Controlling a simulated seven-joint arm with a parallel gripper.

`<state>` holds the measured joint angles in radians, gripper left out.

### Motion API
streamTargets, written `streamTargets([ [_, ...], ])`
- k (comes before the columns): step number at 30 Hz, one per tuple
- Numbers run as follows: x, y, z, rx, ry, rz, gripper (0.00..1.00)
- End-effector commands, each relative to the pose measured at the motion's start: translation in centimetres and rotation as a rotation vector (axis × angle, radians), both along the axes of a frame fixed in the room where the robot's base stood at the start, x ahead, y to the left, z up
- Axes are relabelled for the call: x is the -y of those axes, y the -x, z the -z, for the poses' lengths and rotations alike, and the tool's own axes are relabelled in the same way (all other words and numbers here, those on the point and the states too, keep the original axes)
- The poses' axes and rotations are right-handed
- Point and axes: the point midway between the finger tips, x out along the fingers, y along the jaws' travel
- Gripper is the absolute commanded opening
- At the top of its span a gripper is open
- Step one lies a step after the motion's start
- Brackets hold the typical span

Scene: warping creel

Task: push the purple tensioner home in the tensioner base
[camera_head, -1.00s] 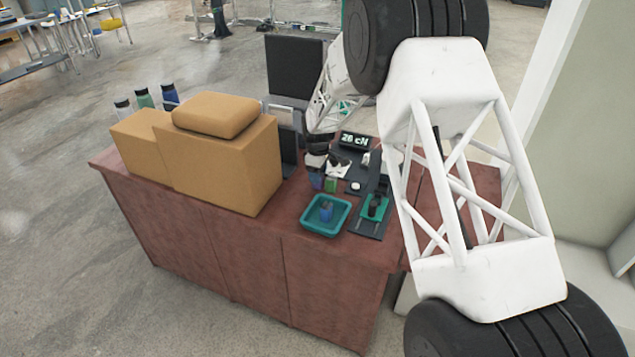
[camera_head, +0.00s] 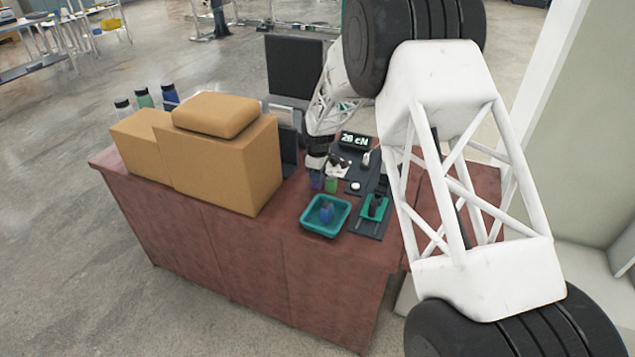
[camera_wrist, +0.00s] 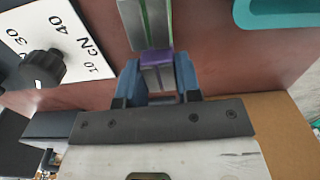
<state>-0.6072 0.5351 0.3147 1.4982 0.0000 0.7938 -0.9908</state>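The purple tensioner (camera_wrist: 157,58), a grey metal block with a purple top, sits between the two blue fingers of my gripper (camera_wrist: 158,80) in the wrist view. The fingers touch or nearly touch its sides, so it appears held. In the head view my gripper (camera_head: 317,166) is small over the desk, with a purple patch of the tensioner (camera_head: 316,181) below it. A green-topped metal piece (camera_wrist: 146,22) stands just beyond it in the wrist view. A teal fixture with a black part (camera_head: 374,207) sits on a dark plate; I cannot tell whether it is the tensioner base.
A teal tray (camera_head: 305,220) holding a blue item stands in front of my gripper. Cardboard boxes (camera_head: 225,165) stand to the left. A cN readout (camera_head: 355,141) is behind, and a dial panel (camera_wrist: 62,35) is at the wrist view's left.

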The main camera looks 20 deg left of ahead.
Motion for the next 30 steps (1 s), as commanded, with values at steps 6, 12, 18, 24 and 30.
streamTargets([
  [6, 0.0, 0.0, -0.1, 0.000, 0.000, 0.000, 0.09],
  [12, 0.0, 0.0, -0.8, 0.001, -0.001, 0.000, 0.09],
  [18, 0.0, 0.0, -1.9, 0.002, -0.001, 0.000, 0.09],
  [24, 0.0, 0.0, -2.8, 0.000, 0.000, 0.000, 0.09],
  [30, 0.0, 0.0, -3.0, 0.000, 0.000, 0.000, 0.09],
])
